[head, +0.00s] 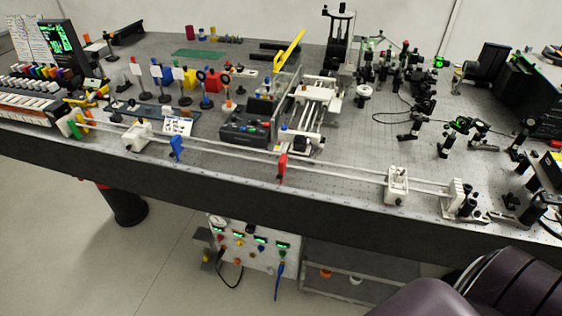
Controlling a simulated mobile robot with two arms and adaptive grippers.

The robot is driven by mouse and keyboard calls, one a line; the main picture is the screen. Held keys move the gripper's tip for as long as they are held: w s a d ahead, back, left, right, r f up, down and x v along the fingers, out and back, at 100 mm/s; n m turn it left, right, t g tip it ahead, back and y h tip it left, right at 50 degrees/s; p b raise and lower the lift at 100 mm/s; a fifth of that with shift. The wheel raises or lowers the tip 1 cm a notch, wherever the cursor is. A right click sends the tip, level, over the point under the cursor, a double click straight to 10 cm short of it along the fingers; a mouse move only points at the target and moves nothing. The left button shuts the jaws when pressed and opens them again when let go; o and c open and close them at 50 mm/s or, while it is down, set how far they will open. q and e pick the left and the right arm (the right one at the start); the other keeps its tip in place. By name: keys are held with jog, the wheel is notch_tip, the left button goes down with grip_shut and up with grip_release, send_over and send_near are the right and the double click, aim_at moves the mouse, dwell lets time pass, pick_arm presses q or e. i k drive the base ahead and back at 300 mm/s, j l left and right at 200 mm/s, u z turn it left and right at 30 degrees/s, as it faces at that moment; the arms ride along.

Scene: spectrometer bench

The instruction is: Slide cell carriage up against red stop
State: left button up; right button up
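A long pale double rail (335,172) runs along the front edge of the bench. A red stop (282,168) stands at its middle and a blue stop (177,147) farther left. A white open-framed carriage (397,184) sits on the rail right of the red stop, with a wide gap between them. Another white carriage (138,136) sits left of the blue stop. I cannot tell for certain which is the cell carriage. Neither of my grippers is in view.
A dark control box (246,122) and a white-railed stage (312,112) stand behind the rail. Optic mounts (460,135) crowd the right side. A white end block (456,193) closes the rail's right end. The rail between red stop and right carriage is clear.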

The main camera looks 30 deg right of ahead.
aim_at(397, 180)
jog(key=z, duration=1.85)
